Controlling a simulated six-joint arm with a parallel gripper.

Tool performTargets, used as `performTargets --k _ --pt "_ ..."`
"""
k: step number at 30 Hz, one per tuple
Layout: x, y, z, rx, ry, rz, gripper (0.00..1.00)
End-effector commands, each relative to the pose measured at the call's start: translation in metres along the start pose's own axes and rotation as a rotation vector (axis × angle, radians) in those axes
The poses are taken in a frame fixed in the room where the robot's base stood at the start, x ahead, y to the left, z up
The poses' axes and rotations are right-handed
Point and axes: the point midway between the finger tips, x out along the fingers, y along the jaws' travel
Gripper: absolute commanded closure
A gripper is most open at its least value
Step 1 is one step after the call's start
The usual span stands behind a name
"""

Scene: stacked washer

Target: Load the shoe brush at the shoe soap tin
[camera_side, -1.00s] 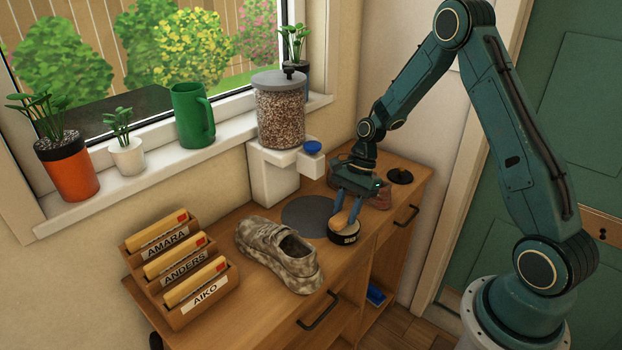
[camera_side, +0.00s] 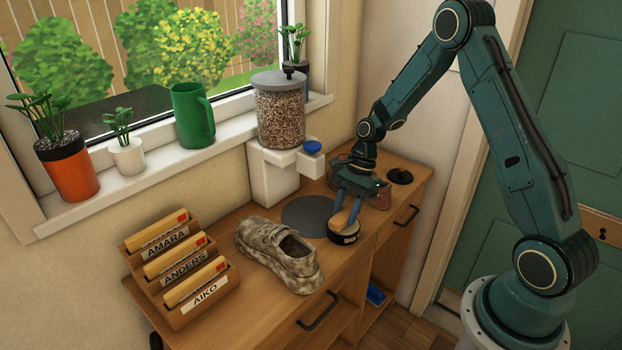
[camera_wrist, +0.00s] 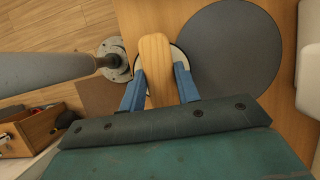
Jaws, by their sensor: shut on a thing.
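The shoe brush shows its tan wooden back (camera_wrist: 156,68) between my blue fingers in the wrist view; in the side view its wood (camera_side: 343,218) is partly hidden by them. My gripper (camera_side: 347,208) is shut on the brush, above the shoe soap tin. The tin (camera_side: 345,238) is a low black round tin with a pale label, standing on the cabinet top. The brush's lower side is down at the tin's opening; I cannot tell how deep the bristles sit. A mottled, dirty-looking shoe (camera_side: 280,255) stands on the cabinet top left of the tin.
A grey round mat (camera_side: 306,215) lies just behind the tin. A white dispenser with a grain-filled jar (camera_side: 281,118) stands by the wall. A wooden letter rack (camera_side: 205,300) is at the left. A black disc (camera_side: 400,176) lies at the right. The windowsill holds plants and a green mug (camera_side: 192,115).

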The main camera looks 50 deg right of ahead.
Motion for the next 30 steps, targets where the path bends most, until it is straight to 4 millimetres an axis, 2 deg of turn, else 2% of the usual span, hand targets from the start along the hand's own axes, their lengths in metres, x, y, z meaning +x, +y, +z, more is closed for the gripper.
performTargets --k 11,30 --pt "0.001 0.001 -0.001 0.004 0.001 0.004 0.86" --pt "-0.032 0.0 0.013 0.001 0.0 0.0 0.86"
